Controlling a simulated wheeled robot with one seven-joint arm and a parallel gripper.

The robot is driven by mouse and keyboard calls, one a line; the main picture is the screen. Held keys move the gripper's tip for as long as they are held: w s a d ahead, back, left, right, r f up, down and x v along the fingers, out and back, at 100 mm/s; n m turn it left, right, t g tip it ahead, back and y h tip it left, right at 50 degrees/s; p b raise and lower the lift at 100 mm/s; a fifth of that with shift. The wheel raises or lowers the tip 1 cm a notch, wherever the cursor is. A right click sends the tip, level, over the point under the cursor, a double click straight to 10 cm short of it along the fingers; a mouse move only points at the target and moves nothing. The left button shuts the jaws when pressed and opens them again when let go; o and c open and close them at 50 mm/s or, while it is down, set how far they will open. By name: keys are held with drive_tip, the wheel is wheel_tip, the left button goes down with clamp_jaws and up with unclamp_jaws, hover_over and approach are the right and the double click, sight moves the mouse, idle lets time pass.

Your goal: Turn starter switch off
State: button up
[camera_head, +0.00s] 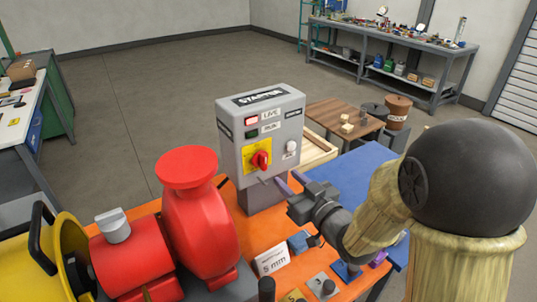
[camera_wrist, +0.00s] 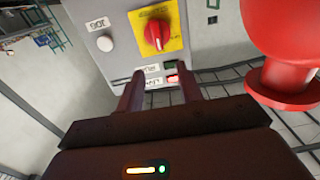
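The grey starter box (camera_head: 262,187) stands on the orange bench. Its red rotary switch (camera_head: 261,159) sits on a yellow plate (camera_head: 250,150); the switch also shows in the wrist view (camera_wrist: 157,33), which is upside down, with its handle roughly upright. The plate's small lettering is unreadable. My gripper (camera_head: 280,181) is in front of the box, below and right of the switch. In the wrist view, its two fingers (camera_wrist: 161,84) are apart with nothing between them. The switch lies beyond the fingertips, not touched. The LIVE lamp (camera_head: 252,121) looks red; the RUN lamp (camera_head: 252,134) looks dark green.
A white button (camera_head: 291,147) is on the box's right side. A red pump (camera_head: 198,215) stands close left of the box, and its flange (camera_wrist: 285,88) shows at right in the wrist view. A white sign (camera_head: 271,261) and small parts lie on the bench in front.

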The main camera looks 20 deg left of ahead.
sight(265, 159)
drive_tip(key=p+x, duration=0.2)
drive_tip(key=x, duration=0.7)
drive_tip(key=shift+w+a, duration=0.2)
drive_tip(key=shift+a, duration=0.05)
drive_tip(key=shift+c, duration=0.3)
clamp_jaws()
